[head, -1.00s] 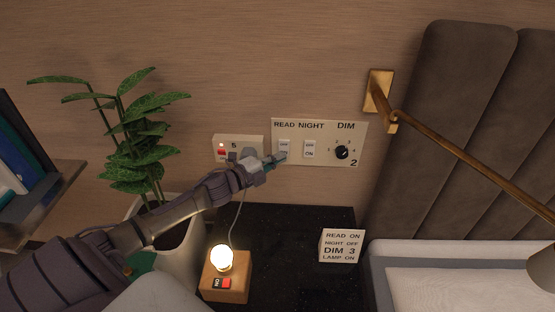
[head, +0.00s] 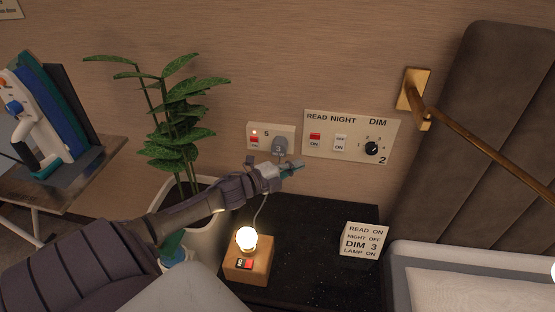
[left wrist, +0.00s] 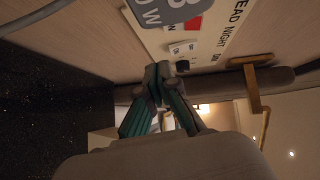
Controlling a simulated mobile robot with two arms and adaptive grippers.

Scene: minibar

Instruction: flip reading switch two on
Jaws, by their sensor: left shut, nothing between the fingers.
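The cream wall panel (head: 350,152) marked 2 carries a READ switch, a NIGHT switch and a DIM dial. The READ switch (head: 315,140) shows red at its top above the word ON; its red part also shows in the left wrist view (left wrist: 193,24). The NIGHT switch (head: 340,143) is white, without red. The black DIM dial (head: 372,148) is at the right. My left gripper (head: 298,165) is shut and empty, in front of and below the panel's left end, apart from the READ switch. It also shows in the left wrist view (left wrist: 166,75). My right gripper is out of view.
A socket plate (head: 264,132) with a red switch and grey plug is left of the panel. A lit lamp (head: 246,256) and instruction card (head: 364,241) stand on the black nightstand (head: 310,235). A plant (head: 180,120) and brass arm (head: 470,142) flank the area.

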